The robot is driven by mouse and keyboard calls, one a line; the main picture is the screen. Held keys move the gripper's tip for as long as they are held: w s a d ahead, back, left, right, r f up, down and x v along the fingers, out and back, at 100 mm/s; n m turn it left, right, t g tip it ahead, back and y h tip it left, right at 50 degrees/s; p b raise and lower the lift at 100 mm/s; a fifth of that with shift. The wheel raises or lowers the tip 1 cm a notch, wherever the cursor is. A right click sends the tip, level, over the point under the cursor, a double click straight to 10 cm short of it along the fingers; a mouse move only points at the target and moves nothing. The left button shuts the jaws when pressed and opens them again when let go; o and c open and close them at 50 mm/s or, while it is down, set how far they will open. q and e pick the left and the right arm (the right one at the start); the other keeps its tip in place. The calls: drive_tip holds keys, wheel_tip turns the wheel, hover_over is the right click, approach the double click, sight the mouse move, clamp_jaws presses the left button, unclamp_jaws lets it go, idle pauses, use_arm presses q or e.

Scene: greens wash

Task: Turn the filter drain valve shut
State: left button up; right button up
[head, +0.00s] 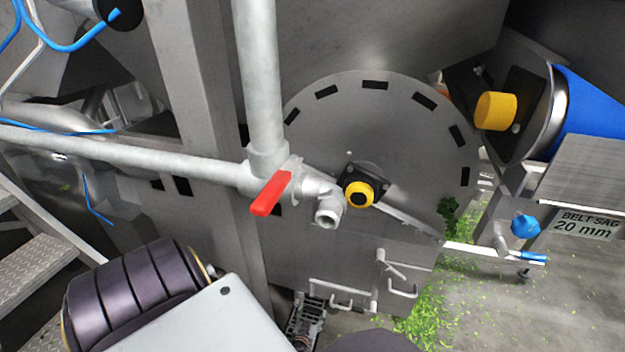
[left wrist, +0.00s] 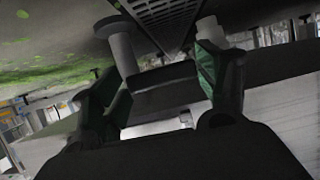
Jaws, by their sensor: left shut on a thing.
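A valve with a red lever (head: 270,195) sits at the joint of grey pipes in the middle of the head view. The lever slants down to the left, and a short open grey outlet (head: 328,213) hangs at its right. My left gripper (head: 302,338) is low in the head view, well below the red lever, mostly hidden by my arm. I cannot tell whether this handle belongs to the drain valve. My right gripper is not visible.
A large grey drum face (head: 400,120) with a yellow-black knob (head: 359,194) stands behind the pipes. Grey U-shaped handles (head: 403,291) stick out below it. A blue knob (head: 525,226) is at right. Green scraps (head: 450,285) litter the floor. Metal steps (head: 35,245) stand left.

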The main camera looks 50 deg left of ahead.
use_arm(q)
drive_tip(key=shift+w+a+r, duration=0.3)
drive_tip(key=shift+w+a, duration=0.05)
drive_tip(key=shift+w, duration=0.1)
drive_tip(key=o, duration=1.4)
drive_tip(key=shift+f, duration=0.1)
drive_tip(key=shift+d+f, duration=0.1)
drive_tip(key=shift+d, duration=0.05)
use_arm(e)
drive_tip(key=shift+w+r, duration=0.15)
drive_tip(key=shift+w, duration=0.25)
use_arm(q)
drive_tip(key=shift+s, duration=0.15)
drive_tip(key=shift+s+d, duration=0.1)
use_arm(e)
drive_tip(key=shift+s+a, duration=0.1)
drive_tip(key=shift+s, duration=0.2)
